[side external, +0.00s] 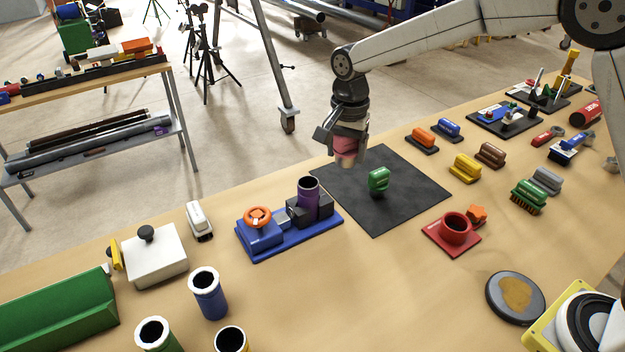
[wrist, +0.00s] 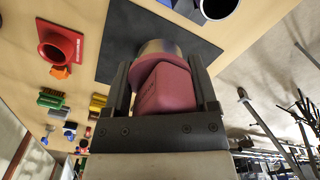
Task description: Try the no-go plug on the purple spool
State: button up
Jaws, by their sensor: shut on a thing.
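The purple spool (side external: 307,200) stands upright between dark jaws of a blue clamp stand (side external: 290,236) with an orange handwheel (side external: 257,217). Its open top faces up; the rim also shows at the top of the wrist view (wrist: 217,8). My gripper (side external: 347,138) is shut on a pink-red plug (wrist: 163,88) with a metal cylinder end, pointing down. I cannot read a no-go mark on it. The plug hangs above the far-left part of the black mat, behind and to the right of the spool, apart from it. A green-handled plug (side external: 378,180) stands on the mat.
The black mat (side external: 395,215) is mostly clear. A red holder (side external: 456,230) with a round opening sits to its right. Several coloured blocks lie farther right. Loose pipe spools (side external: 208,293) stand at the front left, near a white box (side external: 155,262).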

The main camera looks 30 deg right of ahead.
jog(key=w+a+r, duration=0.1)
jog(key=w+a, duration=0.3)
jog(key=a, duration=0.2)
jog(key=shift+w, duration=0.35)
jog(key=shift+f, duration=0.1)
notch_tip(320, 180, down, 6)
jog(key=shift+f, duration=0.15)
dwell(0.8)
jog(key=shift+f, duration=0.4)
dwell(1.8)
notch_tip(320, 180, up, 8)
dwell(1.6)
jog(key=shift+r, duration=0.1)
